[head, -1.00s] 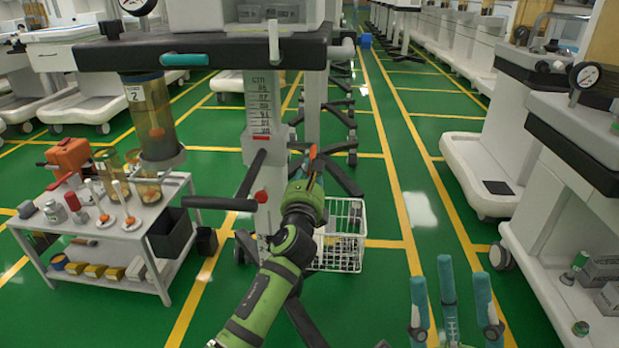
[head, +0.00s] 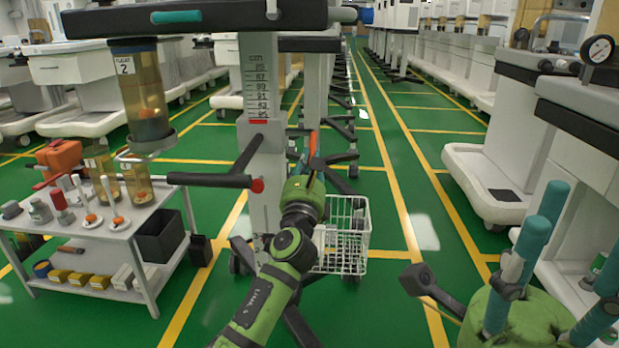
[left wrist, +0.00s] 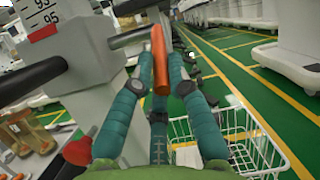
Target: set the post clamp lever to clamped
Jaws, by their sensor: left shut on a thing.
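The orange lever (head: 313,145) is at the right side of the white scaled post (head: 264,165). In the left wrist view the orange lever (left wrist: 160,62) stands nearly upright between my teal fingers, just in front of a dark bar from the post. My left gripper (head: 305,165) is shut on this lever; its fingertips (left wrist: 160,78) close around its lower part. The lever's base is hidden by the fingers. My right gripper (head: 565,265) is at the lower right of the head view, its teal fingers apart and empty.
A black handle with a red end (head: 215,180) juts left from the post. A white wire basket (head: 345,240) is right of it. A trolley (head: 90,235) with bottles stands at left. Green floor is clear beyond the basket; carts line the right.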

